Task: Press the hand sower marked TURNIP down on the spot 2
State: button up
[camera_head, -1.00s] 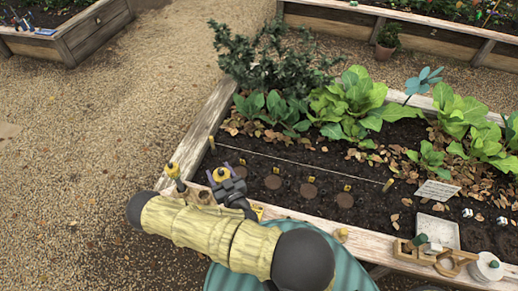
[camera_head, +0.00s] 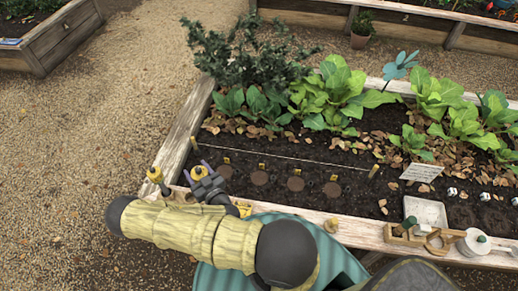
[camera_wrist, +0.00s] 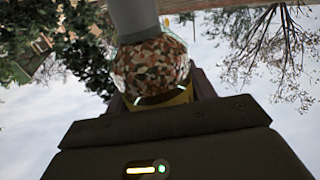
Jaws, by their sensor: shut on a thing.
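In the wrist view the held sower (camera_wrist: 152,68) shows a clear globe full of mottled brown and cream seeds, a grey shaft and a yellow band. No TURNIP label is readable. Several round brown spots lie in a row in the soil, including one beside the gripper (camera_head: 226,172) and others to its right (camera_head: 260,177), (camera_head: 295,183). Small yellow tags stand behind them; their numbers are too small to read.
Another yellow-topped sower (camera_head: 155,174) stands left of my gripper at the bed's wooden edge (camera_head: 300,219). Yellow items (camera_head: 243,208), (camera_head: 331,224) sit along that edge. A string runs behind the spots to a yellow peg (camera_head: 374,171). A white tray (camera_head: 426,210) and leafy plants lie right and behind.

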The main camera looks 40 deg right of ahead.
jog(key=w+d+f+m+h+b, duration=0.2)
jog(key=w+d+f+b, duration=0.1)
jog(key=d+f+b, duration=0.45)
jog(key=w+d+f+m+h+b, duration=0.1)
jog(key=w+d+f+h+b, duration=0.2)
jog(key=d+f+b, duration=0.45)
jog(key=d+f+m+g+h+b, duration=0.2)
jog(key=d+b, duration=0.6)
jog(key=d, duration=1)
notch_tip(320, 180, down, 2)
jog(key=shift+w+f+h, duration=0.15)
jog(key=shift+w+h, duration=0.1)
jog(key=shift+h, duration=0.05)
notch_tip(320, 180, down, 3)
jog(key=b, duration=0.3)
